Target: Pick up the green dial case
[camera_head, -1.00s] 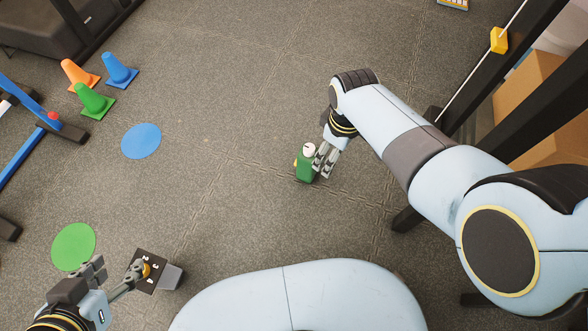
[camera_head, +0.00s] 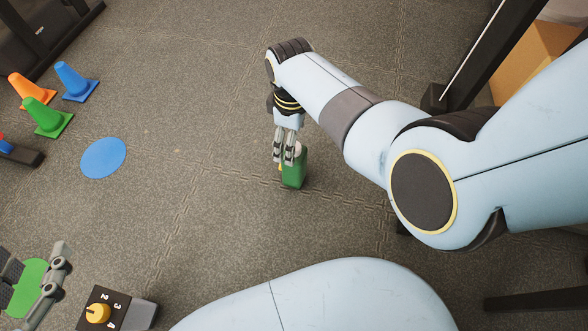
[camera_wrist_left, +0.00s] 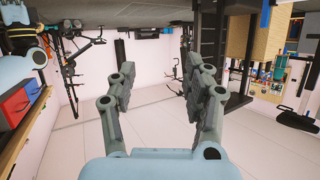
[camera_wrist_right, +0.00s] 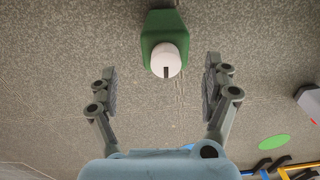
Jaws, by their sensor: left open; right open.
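The green dial case (camera_head: 294,172) stands on the floor in the middle of the head view. In the right wrist view the green case (camera_wrist_right: 157,25) shows its white dial (camera_wrist_right: 166,60) with a dark mark. My right gripper (camera_head: 283,158) is open and empty. In the head view its fingers overlap the case's upper left part. In the right wrist view the case lies beyond the fingertips, roughly centred between the fingers (camera_wrist_right: 160,84). My left gripper (camera_head: 33,280) is open at the lower left, over a green disc, away from the green case. The left wrist view shows its empty fingers (camera_wrist_left: 162,82).
A black dial case with a yellow dial (camera_head: 98,312) stands at the bottom left. Orange, green and blue cones (camera_head: 45,116) and a blue disc (camera_head: 103,157) are on the left. Dark posts (camera_head: 475,70) stand at upper right. Floor around the green case is clear.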

